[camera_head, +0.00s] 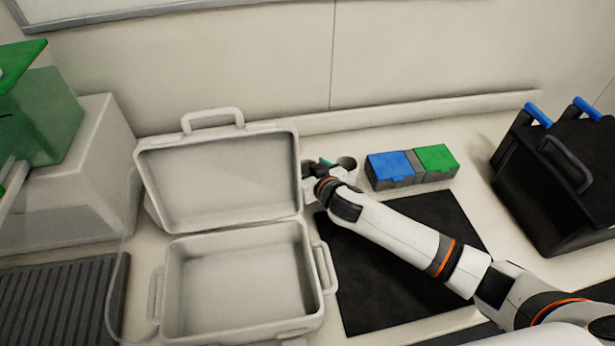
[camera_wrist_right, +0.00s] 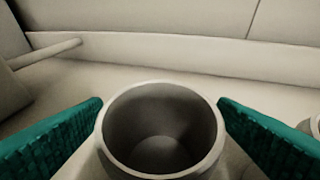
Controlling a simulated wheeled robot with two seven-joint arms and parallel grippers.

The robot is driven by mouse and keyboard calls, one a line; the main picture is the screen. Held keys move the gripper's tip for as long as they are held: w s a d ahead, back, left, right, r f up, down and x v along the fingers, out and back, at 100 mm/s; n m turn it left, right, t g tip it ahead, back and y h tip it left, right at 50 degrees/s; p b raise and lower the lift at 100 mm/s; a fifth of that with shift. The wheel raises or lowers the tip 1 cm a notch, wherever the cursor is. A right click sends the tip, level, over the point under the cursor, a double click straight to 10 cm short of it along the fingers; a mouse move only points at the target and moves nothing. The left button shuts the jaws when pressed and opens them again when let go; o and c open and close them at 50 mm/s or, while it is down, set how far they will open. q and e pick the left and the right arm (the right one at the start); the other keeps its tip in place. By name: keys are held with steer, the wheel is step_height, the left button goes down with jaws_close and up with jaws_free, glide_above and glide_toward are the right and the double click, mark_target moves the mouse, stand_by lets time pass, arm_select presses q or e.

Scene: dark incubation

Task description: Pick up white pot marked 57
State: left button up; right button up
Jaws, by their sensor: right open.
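In the right wrist view a pale grey-white pot (camera_wrist_right: 161,166) with a round open top stands between the two teal fingers of my right gripper (camera_wrist_right: 160,122). The fingers are open, one on each side of its rim; I cannot tell if they touch it. The pot looks empty. No number shows on it. My left gripper is out of view.
An open white case (camera_head: 220,236) stands left of my right arm, its raised lid close to the gripper. A box with blue and green lids (camera_head: 412,166) is to the right, behind a black mat (camera_head: 385,285). A black container (camera_head: 560,180) stands far right.

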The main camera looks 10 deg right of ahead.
steer(key=c, duration=1.1)
steer(key=shift+r, duration=0.1)
